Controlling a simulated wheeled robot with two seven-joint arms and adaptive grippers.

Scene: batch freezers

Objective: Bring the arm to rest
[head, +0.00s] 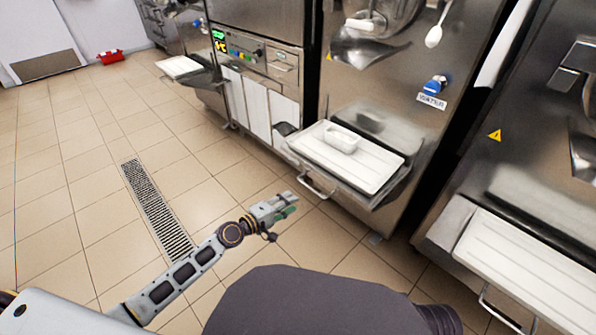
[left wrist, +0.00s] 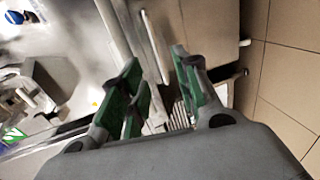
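My left arm (head: 185,275) comes in from the lower left of the head view and reaches over the tiled floor. My left gripper (head: 284,207) is at its end, in front of the middle freezer's tray and apart from it. In the left wrist view the gripper (left wrist: 158,85) shows its green-padded fingers spread apart, with nothing held between them. My right gripper does not show in either view.
A batch freezer (head: 400,95) stands ahead with a white tray (head: 375,168) on its front shelf, holding a small white container (head: 341,139). Another freezer's tray (head: 530,265) is at the right. A floor drain (head: 157,210) and open floor lie left. A red object (head: 111,57) is far back.

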